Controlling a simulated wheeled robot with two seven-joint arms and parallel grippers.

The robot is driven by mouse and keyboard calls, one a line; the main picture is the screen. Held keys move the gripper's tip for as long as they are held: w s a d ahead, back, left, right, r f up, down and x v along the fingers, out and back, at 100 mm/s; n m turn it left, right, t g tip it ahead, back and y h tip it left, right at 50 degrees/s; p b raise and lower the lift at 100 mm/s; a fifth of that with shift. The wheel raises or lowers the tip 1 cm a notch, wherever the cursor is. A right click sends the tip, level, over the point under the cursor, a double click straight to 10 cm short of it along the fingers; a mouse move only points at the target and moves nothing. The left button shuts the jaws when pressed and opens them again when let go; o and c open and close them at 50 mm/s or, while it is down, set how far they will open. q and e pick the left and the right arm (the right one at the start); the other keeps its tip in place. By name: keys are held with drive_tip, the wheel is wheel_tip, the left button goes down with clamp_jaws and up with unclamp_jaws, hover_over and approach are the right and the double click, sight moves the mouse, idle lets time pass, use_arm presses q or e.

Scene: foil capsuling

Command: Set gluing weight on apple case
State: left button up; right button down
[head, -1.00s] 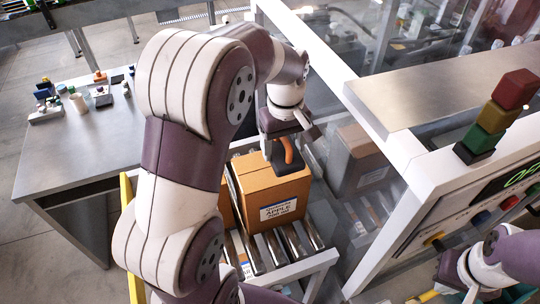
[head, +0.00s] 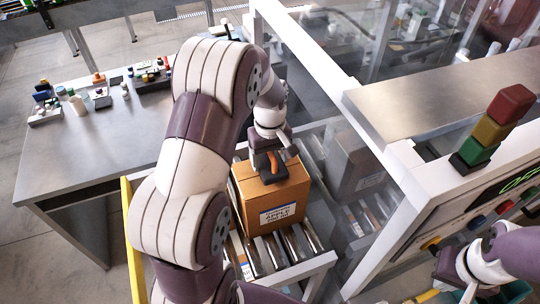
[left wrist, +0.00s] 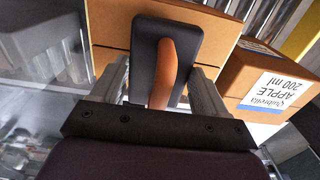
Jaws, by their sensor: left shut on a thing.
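The apple case (head: 255,195) is a brown cardboard box with a white APPLE label, standing on a roller conveyor. The gluing weight (head: 270,176) has a dark plate and an orange handle. My left gripper (head: 275,158) is shut on the handle, with the plate over the case's top in the head view. I cannot tell whether the plate touches it. The left wrist view shows the weight (left wrist: 143,60) between the fingers, cardboard behind it, and an APPLE-labelled box (left wrist: 245,68) to the right. My right gripper (head: 447,266) is at lower right; its jaws are unclear.
The conveyor rollers (head: 268,252) run beneath the case. A clear-panelled machine frame (head: 335,88) stands close on the right, with a signal lamp stack (head: 492,128). A grey table (head: 90,160) with small items lies left.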

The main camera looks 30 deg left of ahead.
use_arm(q)
drive_tip(key=shift+d+f, duration=0.1)
drive_tip(key=shift+f, duration=0.15)
drive_tip(key=o, duration=1.8)
drive_tip(key=shift+s+r, duration=0.1)
drive_tip(key=shift+r, duration=0.15)
drive_tip(key=shift+r+p, duration=0.4)
drive_tip(key=shift+r, duration=0.25)
wheel_tip(320, 180, up, 4)
drive_tip(key=b, duration=0.2)
drive_tip(key=shift+f+b, duration=0.2)
drive_tip(key=shift+b, duration=0.15)
wheel_tip(320, 180, up, 8)
drive_tip(key=p, duration=0.5)
drive_tip(key=shift+f, duration=0.1)
drive_tip(key=s+d+f+m+t, duration=0.1)
drive_tip(key=s+d+f+m, duration=0.3)
drive_tip(key=s, duration=0.3)
drive_tip(key=s+d+f+m, duration=0.1)
drive_tip(key=s+d+m, duration=0.4)
drive_tip(key=s+m, duration=0.15)
wheel_tip(320, 180, down, 21)
drive_tip(key=b, duration=2)
drive_tip(key=shift+a, duration=0.4)
